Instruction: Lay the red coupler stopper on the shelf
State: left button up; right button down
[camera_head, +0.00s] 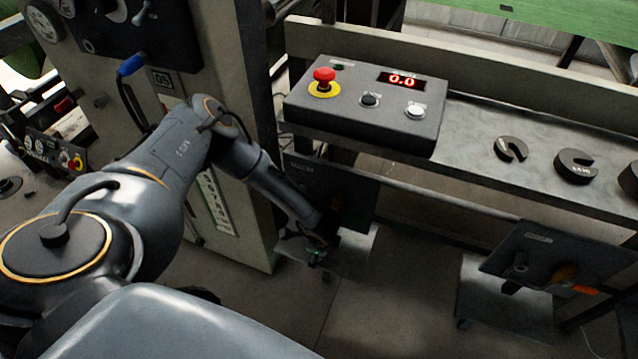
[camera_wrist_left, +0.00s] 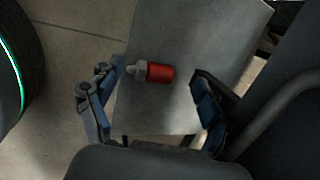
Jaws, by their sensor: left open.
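The red coupler stopper (camera_wrist_left: 159,73), a red cylinder with a grey metal end, lies on its side on the grey shelf (camera_wrist_left: 180,115) in the left wrist view. My left gripper (camera_wrist_left: 151,80) is open, with its fingers apart on either side of the stopper and a visible gap to each. In the head view my left gripper (camera_head: 318,254) is low over the shelf (camera_head: 352,258), below the control box. The stopper cannot be made out there. My right gripper is not in view.
A dark panel (camera_head: 350,193) stands close behind my left gripper. The control box (camera_head: 365,105) with a red button sits on the bench above. Slotted weights (camera_head: 576,166) lie on the bench to the right. Another shelf (camera_head: 490,300) stands at the lower right, with open floor between.

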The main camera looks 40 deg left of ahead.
pick_arm(q)
jog(key=v, duration=0.7)
jog(key=shift+r, duration=0.3)
jog(key=shift+s+f, duration=0.1)
jog(key=shift+s, duration=0.05)
